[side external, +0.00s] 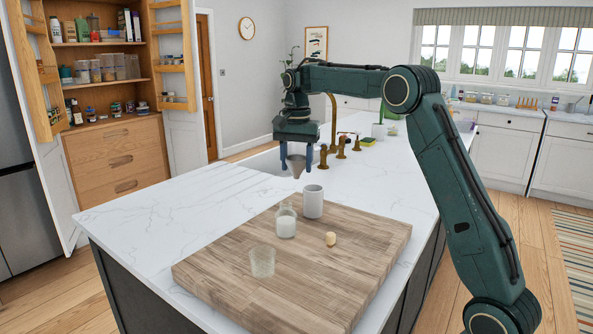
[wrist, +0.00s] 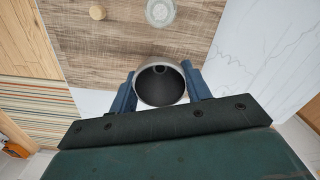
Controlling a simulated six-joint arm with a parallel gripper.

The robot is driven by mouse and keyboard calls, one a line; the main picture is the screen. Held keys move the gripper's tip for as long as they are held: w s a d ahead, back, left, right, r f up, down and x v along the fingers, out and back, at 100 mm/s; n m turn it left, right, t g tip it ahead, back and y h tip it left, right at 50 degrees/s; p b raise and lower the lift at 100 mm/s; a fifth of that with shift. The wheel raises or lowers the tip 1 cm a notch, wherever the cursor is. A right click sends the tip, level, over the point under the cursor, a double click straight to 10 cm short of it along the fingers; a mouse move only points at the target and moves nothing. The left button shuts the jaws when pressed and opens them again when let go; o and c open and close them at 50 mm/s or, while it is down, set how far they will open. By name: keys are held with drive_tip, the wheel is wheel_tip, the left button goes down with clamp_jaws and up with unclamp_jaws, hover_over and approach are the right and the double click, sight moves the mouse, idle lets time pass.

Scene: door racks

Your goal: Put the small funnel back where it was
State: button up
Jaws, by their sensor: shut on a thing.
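My gripper (side external: 297,165) is shut on a small grey funnel (side external: 297,160), one blue finger on each side of it. The funnel hangs in the air, wide mouth up and spout down, just behind the wooden board. In the wrist view the funnel (wrist: 160,86) sits between the fingertips (wrist: 160,72), and I look into its dark inside. Below and nearer in the side view, a white mug (side external: 313,204) stands on the board. The mug cannot be made out in the wrist view.
The wooden board (side external: 215,280) holds a glass jar of white contents (side external: 286,223), a cork (side external: 330,239) and an empty glass (side external: 262,263). A tall cupboard has door racks (side external: 173,55) and filled shelves (side external: 90,45). A brass tap stands behind my gripper. Worktop left of the board is clear.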

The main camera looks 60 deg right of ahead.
drive_tip(key=d, duration=0.8)
wheel_tip(320, 180, down, 7)
drive_tip(key=shift+s+a, duration=0.2)
drive_tip(key=shift+s, duration=0.05)
idle(0.5)
drive_tip(key=shift+f, duration=0.45)
drive_tip(key=shift+f, duration=0.4)
drive_tip(key=o, duration=1)
wheel_tip(320, 180, up, 14)
drive_tip(key=shift+f, duration=0.2)
idle(0.7)
